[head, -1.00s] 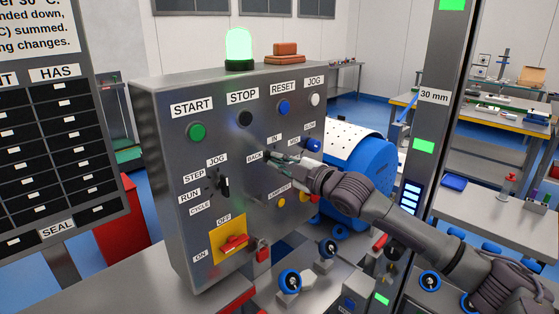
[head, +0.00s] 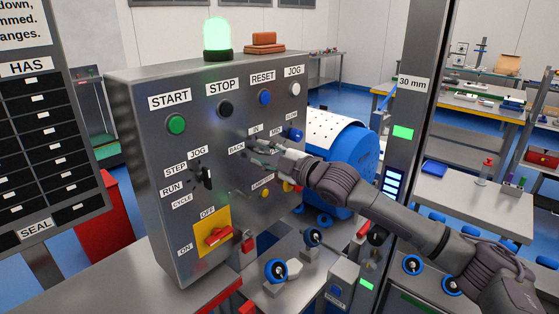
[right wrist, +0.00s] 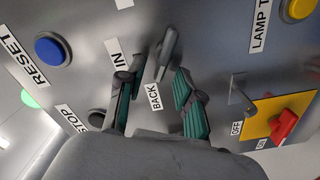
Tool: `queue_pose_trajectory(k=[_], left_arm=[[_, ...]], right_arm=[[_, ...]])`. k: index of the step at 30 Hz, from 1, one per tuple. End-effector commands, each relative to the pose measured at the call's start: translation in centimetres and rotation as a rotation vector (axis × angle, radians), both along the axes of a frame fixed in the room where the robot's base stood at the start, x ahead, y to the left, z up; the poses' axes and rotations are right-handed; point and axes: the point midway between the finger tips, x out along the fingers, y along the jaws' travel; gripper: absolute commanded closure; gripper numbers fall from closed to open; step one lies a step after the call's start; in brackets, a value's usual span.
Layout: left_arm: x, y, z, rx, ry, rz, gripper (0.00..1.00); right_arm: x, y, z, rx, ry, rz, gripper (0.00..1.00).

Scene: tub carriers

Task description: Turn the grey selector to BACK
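The grey selector (right wrist: 167,52) is a slim lever on the grey control panel (head: 135,140). In the right wrist view its lower end is close to the BACK label (right wrist: 154,97), with the IN label (right wrist: 118,52) to its left. I cannot tell which end is the pointer. My right gripper (right wrist: 157,82) is open, one green-padded finger on each side of the lever's lower end; contact cannot be told. In the head view the right gripper (head: 254,145) is at the panel between BACK and IN, and its fingers hide most of the selector. My left gripper is not in view.
Near the selector are a blue RESET button (head: 265,98), a black STOP button (head: 225,108), a black mode knob (head: 208,178) and a red switch on a yellow plate (head: 218,236). A green lamp (head: 217,38) glows on top. A grey post (head: 405,130) stands right.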

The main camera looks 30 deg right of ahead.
Motion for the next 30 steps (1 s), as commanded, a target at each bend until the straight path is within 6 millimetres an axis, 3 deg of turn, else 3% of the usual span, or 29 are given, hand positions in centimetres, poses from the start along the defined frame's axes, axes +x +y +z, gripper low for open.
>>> queue_pose_trajectory(k=[12,21,30], left_arm=[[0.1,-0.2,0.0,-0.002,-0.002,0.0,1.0],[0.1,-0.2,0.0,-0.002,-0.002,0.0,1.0],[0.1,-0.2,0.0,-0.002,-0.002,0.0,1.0]], right_arm=[[-7.9,-3.1,-0.3,-0.008,0.006,0.001,0.65],[-10.0,-4.1,-0.1,-0.002,0.003,0.0,0.65],[-10.2,-4.2,0.0,-0.003,0.001,0.001,0.65]])
